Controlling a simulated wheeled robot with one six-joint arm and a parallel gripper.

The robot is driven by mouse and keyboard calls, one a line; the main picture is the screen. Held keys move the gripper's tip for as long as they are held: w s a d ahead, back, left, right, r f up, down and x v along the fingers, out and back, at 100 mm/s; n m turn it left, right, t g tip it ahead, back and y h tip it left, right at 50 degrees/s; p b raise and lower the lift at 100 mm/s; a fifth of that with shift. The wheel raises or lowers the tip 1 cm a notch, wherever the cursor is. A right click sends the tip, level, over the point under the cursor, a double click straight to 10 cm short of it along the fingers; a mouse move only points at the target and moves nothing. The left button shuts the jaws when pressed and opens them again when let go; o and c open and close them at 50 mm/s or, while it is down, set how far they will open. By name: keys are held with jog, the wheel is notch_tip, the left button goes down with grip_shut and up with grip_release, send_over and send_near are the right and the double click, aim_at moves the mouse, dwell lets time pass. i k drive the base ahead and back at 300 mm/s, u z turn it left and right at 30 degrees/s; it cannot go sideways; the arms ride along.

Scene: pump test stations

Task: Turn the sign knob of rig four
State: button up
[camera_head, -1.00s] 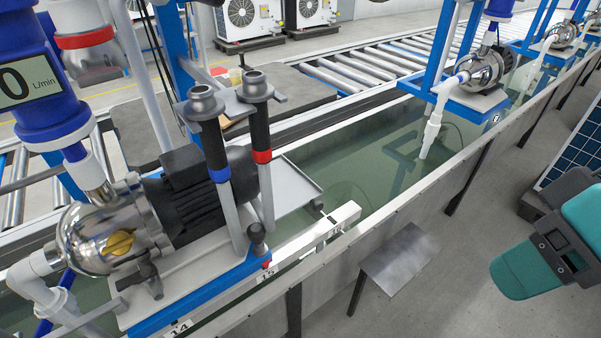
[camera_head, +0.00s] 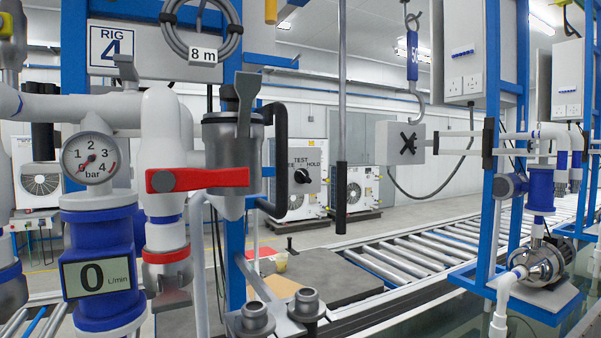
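The rig four label (camera_head: 110,46), a white plate with a blue 4, is at the upper left. A white sign (camera_head: 317,157) stands right of the rig's pipework, with the words TEST and HOLD legible and other lettering partly covered. A small black knob (camera_head: 301,176) sits on the sign's face, below the lettering. A black bent pipe or handle (camera_head: 279,150) passes close to the sign's left edge and covers part of it. Which position the knob points to is too small to tell. My gripper is not in view.
A red lever (camera_head: 198,181), a pressure gauge (camera_head: 90,158) and a flow display reading 0 (camera_head: 97,275) crowd the left. A grey box with a black cross-shaped knob (camera_head: 409,143) and a hanging hook (camera_head: 414,70) are right of the sign. A dark vertical rod (camera_head: 341,198) hangs between.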

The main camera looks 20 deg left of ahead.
aim_at(302, 175)
jog(key=u, duration=0.05)
jog(key=k, duration=0.4)
jog(key=z, duration=0.1)
jog(key=i, duration=0.6)
jog(key=u, duration=0.8)
jog(key=i, duration=0.35)
jog(key=u, duration=0.4)
